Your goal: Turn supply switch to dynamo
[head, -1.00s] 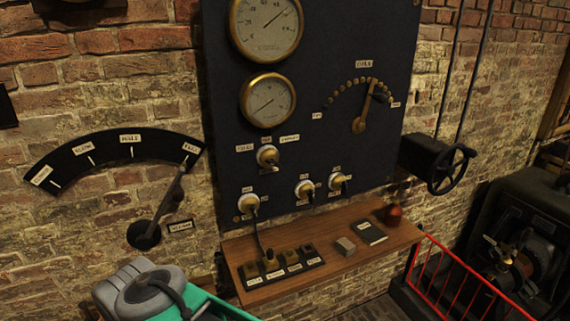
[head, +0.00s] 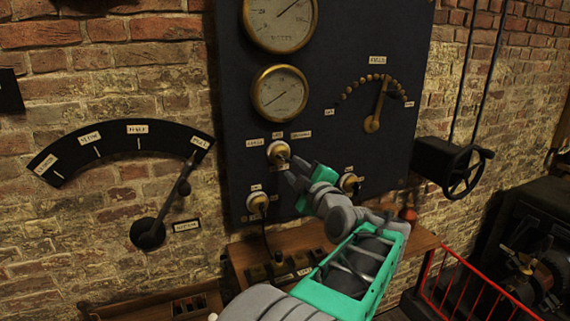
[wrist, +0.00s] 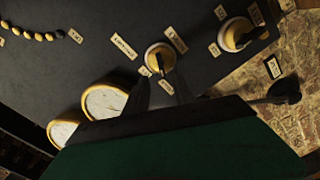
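The supply switch appears to be the upper knob (head: 278,152), a brass and white rotary switch on the dark panel with small labels to its left, above and to its right. The labels are too small to read surely. In the wrist view the switch (wrist: 160,57) sits just beyond the fingertips, with its short dark lever pointing towards them. My gripper (head: 294,170) is at the switch's lower right. Its two fingers (wrist: 162,88) look apart, with a gap between them in line with the lever. I cannot tell whether they touch it.
Other switches (head: 257,203) and (head: 348,183) sit lower on the panel. Below is a wooden shelf (head: 425,241). Left is a large lever (head: 171,205) on an arc scale; right are a handwheel (head: 467,172) and a red railing (head: 470,275). Two gauges (head: 279,93) are above.

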